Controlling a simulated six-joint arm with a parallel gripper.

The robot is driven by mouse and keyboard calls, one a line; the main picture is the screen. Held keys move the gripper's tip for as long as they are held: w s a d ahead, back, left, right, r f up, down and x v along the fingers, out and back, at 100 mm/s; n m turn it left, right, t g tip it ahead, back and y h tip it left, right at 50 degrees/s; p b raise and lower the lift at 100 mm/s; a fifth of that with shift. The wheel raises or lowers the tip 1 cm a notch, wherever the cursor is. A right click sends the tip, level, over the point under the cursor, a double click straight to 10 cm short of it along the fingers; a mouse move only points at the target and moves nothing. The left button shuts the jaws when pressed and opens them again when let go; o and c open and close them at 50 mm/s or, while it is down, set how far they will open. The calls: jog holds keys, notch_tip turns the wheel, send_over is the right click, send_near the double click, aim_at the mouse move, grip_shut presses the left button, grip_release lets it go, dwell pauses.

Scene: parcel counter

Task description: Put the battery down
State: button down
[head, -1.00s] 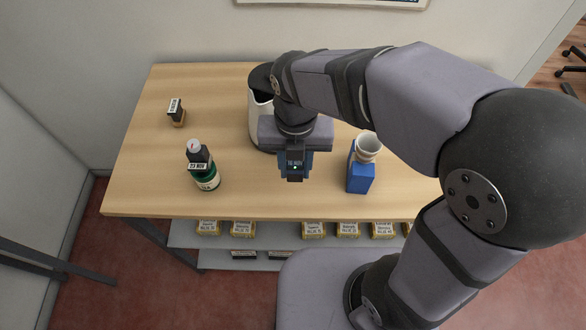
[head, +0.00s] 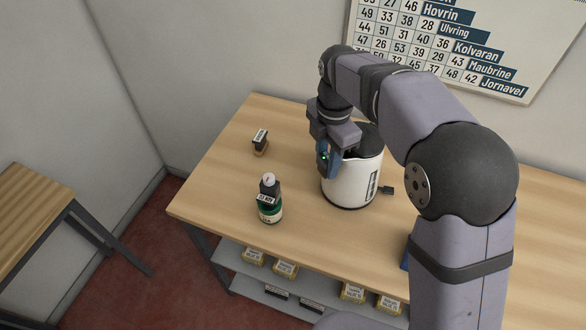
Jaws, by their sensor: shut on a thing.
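My gripper (head: 325,160) is above the table in the head view, in front of the upper left side of the white kettle. Its fingers are shut on the battery, of which I make out little: a small dark block with a green light shows at the fingertips, beside a blue part. It appears to be held clear of the tabletop (head: 225,195). Whether it touches the kettle, I cannot tell.
The white kettle (head: 345,187) stands close behind my gripper, with a small dark object (head: 386,190) at its right. A blue box (head: 406,250) is mostly hidden by my arm.

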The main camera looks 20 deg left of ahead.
jog(key=w+a+f+m+p, duration=0.1)
jog(key=w+a+f+m, duration=0.2)
jog(key=w+a+m, duration=0.4)
jog(key=a+m, duration=0.3)
jog(key=shift+a, duration=0.4)
jog(key=shift+f, duration=0.1)
jog(key=shift+f+p, duration=1.6)
jog(key=shift+f, duration=3.3)
jog(key=shift+f, duration=0.2)
jog(key=c, duration=1.4)
grip_release()
jog(key=shift+o, duration=0.2)
jog(key=shift+r, duration=0.1)
